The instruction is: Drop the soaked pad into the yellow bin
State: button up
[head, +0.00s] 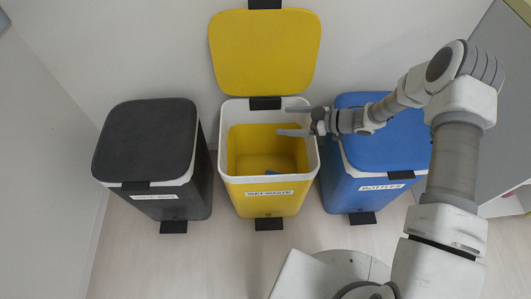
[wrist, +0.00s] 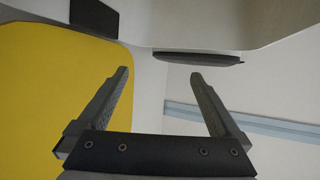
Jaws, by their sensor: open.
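The yellow bin (head: 290,203) stands in the middle with its yellow lid (head: 265,52) raised against the wall. Its front label reads "WET WASTE". My gripper (head: 283,120) is over the back right of its opening, fingers pointing left, apart and empty. The gripper also shows open in the wrist view (wrist: 159,75), with nothing between the fingers. A small blue patch (head: 255,170) shows low inside the bin; it may be the soaked pad, but I cannot tell for sure. The yellow surface at left in the wrist view (wrist: 40,100) looks like the lid.
A dark grey bin (head: 150,140) with its lid shut stands to the left. A blue bin (head: 352,190) labelled "BOTTLES", lid shut, stands to the right under my arm. A grey cabinet (head: 490,120) is at far right. The floor in front is clear at left.

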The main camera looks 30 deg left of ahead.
jog(key=p+v, duration=0.4)
jog(key=v, duration=1.2)
jog(key=shift+d, duration=0.2)
jog(key=shift+r, duration=0.1)
